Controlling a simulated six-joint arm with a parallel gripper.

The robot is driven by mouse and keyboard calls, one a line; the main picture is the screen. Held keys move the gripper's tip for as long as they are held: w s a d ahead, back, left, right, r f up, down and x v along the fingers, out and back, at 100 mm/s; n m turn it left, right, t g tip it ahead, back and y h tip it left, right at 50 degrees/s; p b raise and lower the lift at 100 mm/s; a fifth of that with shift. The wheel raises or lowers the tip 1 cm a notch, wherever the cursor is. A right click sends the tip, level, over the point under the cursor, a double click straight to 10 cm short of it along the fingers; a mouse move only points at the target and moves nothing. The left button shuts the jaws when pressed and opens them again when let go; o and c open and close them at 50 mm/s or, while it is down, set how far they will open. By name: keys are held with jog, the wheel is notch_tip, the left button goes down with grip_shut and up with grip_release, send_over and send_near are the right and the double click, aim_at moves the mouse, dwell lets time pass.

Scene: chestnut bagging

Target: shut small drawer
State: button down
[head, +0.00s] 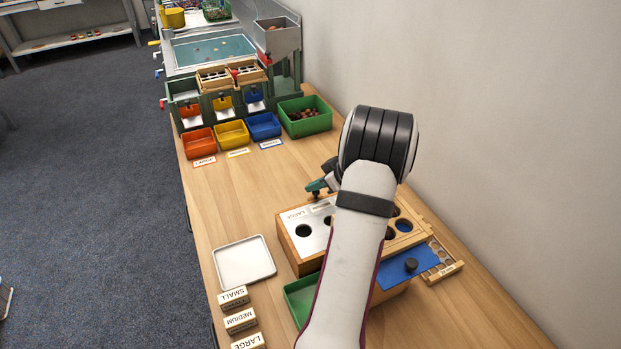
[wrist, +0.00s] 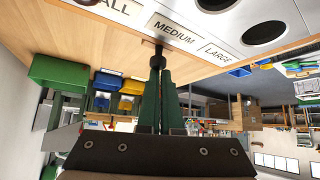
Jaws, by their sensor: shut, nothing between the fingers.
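The wooden box (head: 297,256) has a white top plate with round holes and a LARGE label, and stands in the middle of the table. My gripper (head: 316,190) is at the far side of the box. Its green fingers (wrist: 160,62) are shut and empty, with the tips at a small black knob (wrist: 158,46) by the wooden face; whether they touch it I cannot tell. I cannot make out the small drawer or how far it stands out; my arm hides much of the box.
A green tray (head: 295,289) and a white tray (head: 243,283) lie near the box. A blue panel (head: 395,276) with a black knob sticks out at the right. Orange, yellow and blue bins (head: 263,126) stand farther back. The table between bins and box is clear.

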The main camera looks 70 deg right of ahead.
jog(key=shift+f, duration=0.1)
notch_tip(320, 180, up, 8)
jog(key=s+a, duration=0.1)
jog(key=s, duration=0.2)
jog(key=w+a+r+y, duration=0.3)
jog(key=w+a+r, duration=0.1)
jog(key=w+a, duration=0.75)
jog(key=w+a+r+g+y, duration=0.1)
jog(key=w+a+g, duration=0.1)
jog(key=a, duration=0.7)
jog(key=w+a+r+g+y, duration=0.1)
jog(key=w+a+y, duration=0.1)
jog(key=a, duration=0.8)
jog(key=s+a+f+m+g+h, duration=0.1)
jog(key=s+a+g, duration=0.4)
jog(key=s+a, duration=1.1)
jog(key=a+f+m, duration=0.1)
jog(key=a+f, duration=0.1)
jog(key=a, duration=0.1)
jog(key=shift+s+a+h, duration=0.15)
jog(key=shift+a+h, duration=0.15)
jog(key=shift+a, duration=0.1)
